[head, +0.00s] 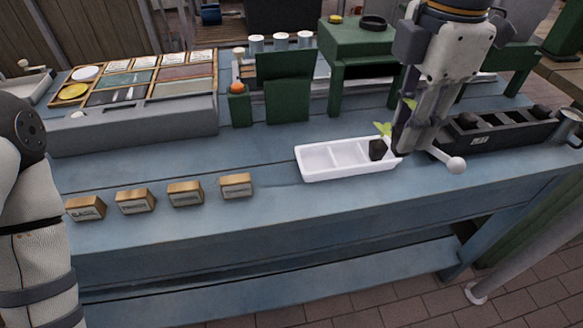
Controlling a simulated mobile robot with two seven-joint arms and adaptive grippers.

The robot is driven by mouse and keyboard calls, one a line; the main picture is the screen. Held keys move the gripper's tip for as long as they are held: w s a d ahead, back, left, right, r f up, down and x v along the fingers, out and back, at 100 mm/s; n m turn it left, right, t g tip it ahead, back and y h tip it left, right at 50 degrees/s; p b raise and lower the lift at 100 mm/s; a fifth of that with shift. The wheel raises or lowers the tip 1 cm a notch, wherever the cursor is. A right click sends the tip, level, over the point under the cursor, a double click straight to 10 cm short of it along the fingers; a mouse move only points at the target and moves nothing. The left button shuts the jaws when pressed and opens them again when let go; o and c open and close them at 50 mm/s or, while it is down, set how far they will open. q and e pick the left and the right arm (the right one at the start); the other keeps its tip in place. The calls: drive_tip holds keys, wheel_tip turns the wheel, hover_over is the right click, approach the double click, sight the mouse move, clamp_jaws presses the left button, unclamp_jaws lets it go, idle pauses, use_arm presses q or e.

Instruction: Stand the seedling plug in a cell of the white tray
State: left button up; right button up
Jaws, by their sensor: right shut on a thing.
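The white tray (318,174) lies on the blue bench, right of the middle, with a row of cells. A dark seedling plug (377,151) with light green leaves stands in its right-end cell. My right gripper (405,145) points down at the tray's right end, just beside that plug. It is shut on a seedling plug mostly hidden by the fingers; a bit of green leaf (408,104) shows between them. I cannot tell whether the held plug touches the tray. My left arm shows at the left edge, but its gripper is out of view.
A black trough (510,137) with dark plugs stands at the right, beside a metal mug (567,125). A green stand (365,42) is behind the tray. Small labelled blocks (185,194) line the front left. The bench between blocks and tray is clear.

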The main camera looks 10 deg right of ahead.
drive_tip(key=shift+w+a+f, duration=0.1)
drive_tip(key=shift+w+a, duration=0.05)
drive_tip(key=shift+a, duration=0.05)
drive_tip(key=w+a+f, duration=0.2)
drive_tip(key=w+f, duration=0.1)
drive_tip(key=w+a+f+b, duration=0.1)
drive_tip(key=w+a+f, duration=0.4)
drive_tip(key=w+f, duration=0.1)
drive_tip(key=w, duration=0.1)
drive_tip(key=shift+a+f, duration=0.1)
drive_tip(key=shift+a, duration=0.2)
use_arm(q)
drive_tip(key=shift+s+f+g+b, duration=0.35)
drive_tip(key=shift+s+f+g, duration=0.15)
drive_tip(key=shift+s+f, duration=0.65)
use_arm(e)
drive_tip(key=shift+w+a+f, duration=0.15)
drive_tip(key=shift+w+f, duration=0.05)
drive_tip(key=shift+f, duration=0.75)
drive_tip(key=shift+w+a+f, duration=0.15)
drive_tip(key=shift+f, duration=0.75)
drive_tip(key=shift+f, duration=0.1)
drive_tip(key=o, duration=0.9)
drive_tip(key=shift+f, duration=0.1)
drive_tip(key=shift+o, duration=0.2)
